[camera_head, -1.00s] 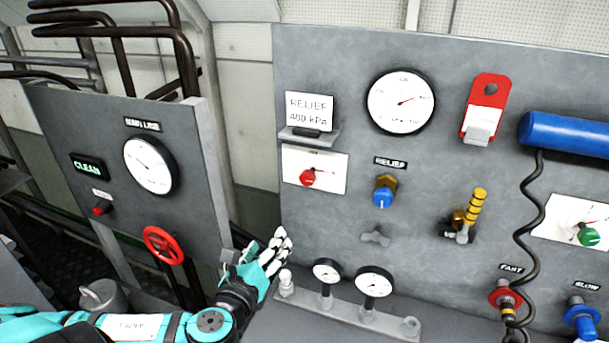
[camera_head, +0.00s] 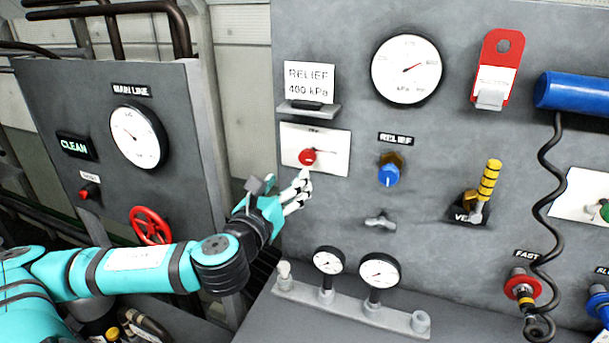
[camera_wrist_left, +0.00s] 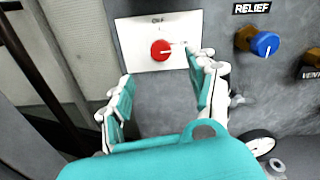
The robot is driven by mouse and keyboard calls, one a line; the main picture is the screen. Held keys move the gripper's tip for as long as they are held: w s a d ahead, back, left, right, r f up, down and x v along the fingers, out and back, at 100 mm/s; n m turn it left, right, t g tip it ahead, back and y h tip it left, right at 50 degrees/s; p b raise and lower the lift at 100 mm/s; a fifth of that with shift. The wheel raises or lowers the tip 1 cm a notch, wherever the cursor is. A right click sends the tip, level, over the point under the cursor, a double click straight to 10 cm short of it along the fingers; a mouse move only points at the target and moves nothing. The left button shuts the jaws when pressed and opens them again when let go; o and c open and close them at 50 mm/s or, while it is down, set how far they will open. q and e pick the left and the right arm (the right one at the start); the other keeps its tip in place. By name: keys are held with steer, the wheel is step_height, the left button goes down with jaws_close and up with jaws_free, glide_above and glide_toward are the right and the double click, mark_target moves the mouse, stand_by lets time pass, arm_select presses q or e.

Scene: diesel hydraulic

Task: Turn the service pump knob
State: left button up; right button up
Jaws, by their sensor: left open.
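A red knob (camera_head: 308,157) with a pale pointer sits on a white plate (camera_head: 334,150) on the grey panel, below the "RELIEF 400 kPa" card. In the left wrist view the red knob (camera_wrist_left: 160,50) is ahead of the fingers, its pointer to the right, with "OFF" lettered above. My left gripper (camera_head: 300,188) is open and empty, just below the knob in the head view. In the left wrist view my left gripper (camera_wrist_left: 162,90) has its fingers spread to either side, with the panel between them. Whether a fingertip touches the plate is unclear. My right gripper is out of view.
A blue relief knob (camera_head: 389,174), a yellow-handled valve (camera_head: 488,180) and a small grey tap (camera_head: 380,222) are to the right. A ledge with gauges (camera_head: 379,270) juts out below. A red handwheel (camera_head: 150,226) is on the left panel.

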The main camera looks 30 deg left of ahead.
mark_target(305, 158)
arm_select(q)
steer(key=p+x, duration=0.1)
steer(key=x, duration=0.3)
steer(key=p+x, duration=0.1)
steer(key=x, duration=0.4)
steer(key=shift+w+r, duration=0.1)
steer(key=shift+r, duration=0.1)
steer(key=shift+w+a+f+p, duration=0.15)
steer(key=shift+w+p, duration=0.15)
steer(key=shift+w, duration=0.4)
steer(key=shift+c, duration=0.3)
steer(key=c, duration=1.1)
